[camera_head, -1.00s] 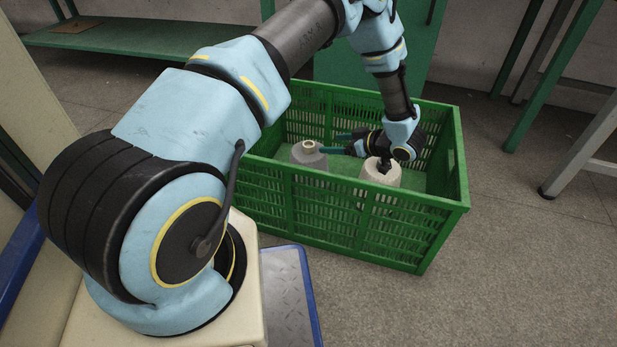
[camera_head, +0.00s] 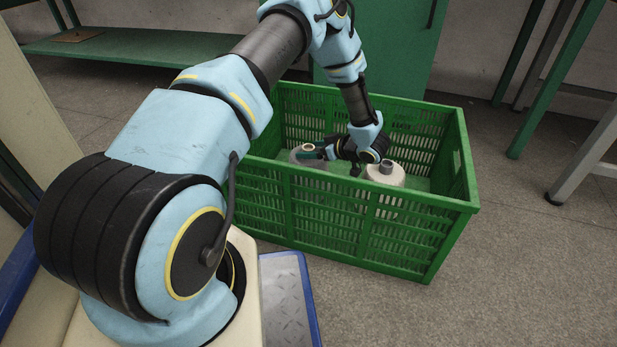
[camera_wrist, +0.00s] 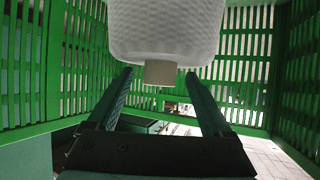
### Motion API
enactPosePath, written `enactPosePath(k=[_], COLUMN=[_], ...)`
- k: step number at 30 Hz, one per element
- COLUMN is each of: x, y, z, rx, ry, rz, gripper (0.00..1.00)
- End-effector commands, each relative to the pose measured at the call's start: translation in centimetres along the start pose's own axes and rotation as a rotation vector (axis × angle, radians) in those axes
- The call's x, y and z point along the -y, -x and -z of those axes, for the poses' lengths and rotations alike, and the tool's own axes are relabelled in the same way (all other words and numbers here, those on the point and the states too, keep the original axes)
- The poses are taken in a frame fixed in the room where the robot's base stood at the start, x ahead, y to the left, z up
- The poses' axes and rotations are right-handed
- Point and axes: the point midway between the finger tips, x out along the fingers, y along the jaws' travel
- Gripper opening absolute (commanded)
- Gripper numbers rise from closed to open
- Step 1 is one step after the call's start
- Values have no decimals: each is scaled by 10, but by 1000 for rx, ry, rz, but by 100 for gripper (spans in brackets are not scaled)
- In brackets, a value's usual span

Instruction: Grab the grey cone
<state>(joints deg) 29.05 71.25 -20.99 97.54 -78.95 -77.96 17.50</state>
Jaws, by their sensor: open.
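The grey cone (camera_head: 308,162), with a tan tube end on top, stands in the left part of the green crate (camera_head: 340,242). In the wrist view the cone (camera_wrist: 165,30) fills the top middle, appearing pale, with its beige tube end pointing down in the picture. My gripper (camera_head: 314,150) is inside the crate, its fingers pointing left at the grey cone's top. In the wrist view the open fingers (camera_wrist: 157,76) lie on either side of the tube end, with gaps on both sides. Part of the cone is hidden by the gripper and the crate's slatted wall.
A whiter cone (camera_head: 386,180) with a grey tube end stands in the crate, right of my gripper. The crate's slatted walls surround both cones. A green shelf (camera_head: 130,47) is at the back left, and a grey metal leg (camera_head: 590,155) stands at the right.

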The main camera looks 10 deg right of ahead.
Motion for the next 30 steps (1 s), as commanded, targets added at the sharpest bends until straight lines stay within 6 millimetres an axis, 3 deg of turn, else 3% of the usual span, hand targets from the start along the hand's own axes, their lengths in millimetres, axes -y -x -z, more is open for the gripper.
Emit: enactPosePath(k=[3,25,30], x=[0,0,0], y=[1,1,1], z=[1,0,0], rx=[0,0,1], ry=[0,0,-1], rz=[0,0,0], gripper=[84,2,0])
